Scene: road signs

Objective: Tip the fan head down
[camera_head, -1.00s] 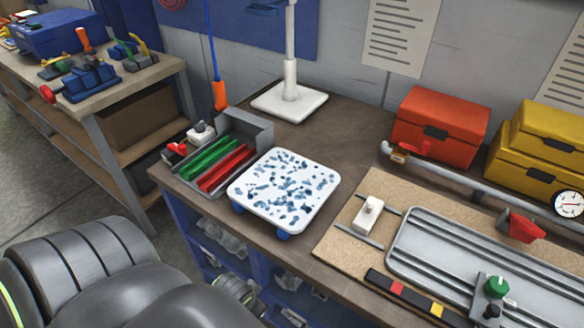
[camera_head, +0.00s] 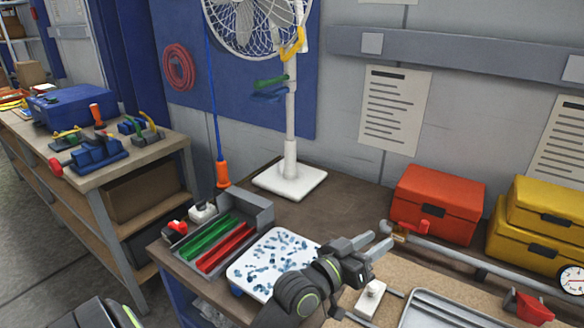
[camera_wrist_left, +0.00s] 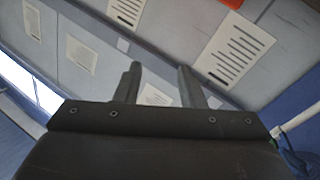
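The fan has a white wire-cage head (camera_head: 256,22), cut off by the top edge of the head view. It stands on a white pole (camera_head: 291,110) with a square white base (camera_head: 289,181) on the bench. The cage faces forward and slightly left; a yellow curved handle (camera_head: 293,44) is at its right side. My left gripper (camera_head: 380,241) is low over the bench, right of and well below the fan head, touching nothing. In the left wrist view its two fingers (camera_wrist_left: 160,76) are apart with nothing between them. My right gripper is not in view.
A white speckled plate (camera_head: 262,262) and a grey tray (camera_head: 258,212) with green and red bars lie left of my left arm. A red box (camera_head: 437,205) and yellow boxes (camera_head: 540,225) stand at right. A grey pipe (camera_head: 480,257) runs along the bench.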

